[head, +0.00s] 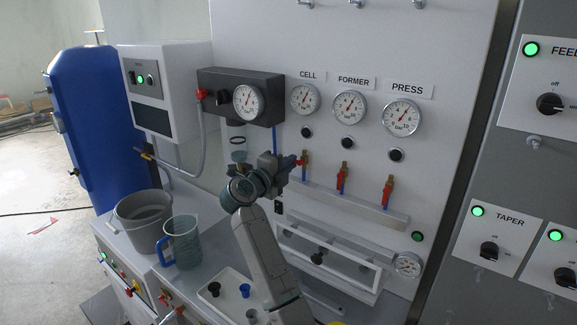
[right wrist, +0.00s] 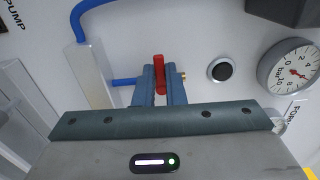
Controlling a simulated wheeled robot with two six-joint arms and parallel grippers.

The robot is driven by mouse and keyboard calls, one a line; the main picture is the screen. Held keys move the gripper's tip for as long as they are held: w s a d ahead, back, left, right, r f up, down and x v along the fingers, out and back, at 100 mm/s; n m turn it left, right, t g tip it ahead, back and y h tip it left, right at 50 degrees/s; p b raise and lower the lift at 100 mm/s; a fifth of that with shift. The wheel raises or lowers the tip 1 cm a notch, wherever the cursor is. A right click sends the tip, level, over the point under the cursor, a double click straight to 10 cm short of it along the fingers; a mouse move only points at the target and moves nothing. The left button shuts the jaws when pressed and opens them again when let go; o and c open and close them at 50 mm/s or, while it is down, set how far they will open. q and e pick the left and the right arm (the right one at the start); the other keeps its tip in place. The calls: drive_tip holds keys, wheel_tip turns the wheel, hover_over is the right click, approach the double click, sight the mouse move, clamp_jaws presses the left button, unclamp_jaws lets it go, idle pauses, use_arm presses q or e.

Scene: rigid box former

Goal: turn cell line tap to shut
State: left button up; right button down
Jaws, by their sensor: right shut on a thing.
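The cell line tap is the leftmost of three taps below the gauges, with a brass body (head: 305,157) and a red lever (head: 299,163). My right gripper (head: 292,163) reaches it from the left. In the right wrist view, the fingers (right wrist: 160,88) are shut on the red lever (right wrist: 159,66), one on each side. The lever stands crosswise to the blue pipe (right wrist: 124,82). In the head view, the levers of the former tap (head: 342,181) and press tap (head: 387,194) point down along their lines. My left gripper is not in view.
The CELL gauge (head: 305,99) and a black knob (head: 306,132) are above the tap. A grey bucket (head: 143,213), a blue-handled jug (head: 184,243) and a white tray (head: 226,284) stand on the bench to the left. A ledge (head: 350,208) runs below the taps.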

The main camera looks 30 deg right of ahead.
drive_tip(key=shift+f, duration=0.25)
drive_tip(key=c, duration=1.5)
unclamp_jaws()
drive_tip(key=shift+s+a+r, duration=0.1)
drive_tip(key=shift+r, duration=0.1)
drive_tip(key=shift+a, duration=0.1)
drive_tip(key=b+v, duration=0.4)
drive_tip(key=v, duration=0.6)
drive_tip(key=shift+s+a, duration=0.15)
drive_tip(key=shift+a, duration=0.1)
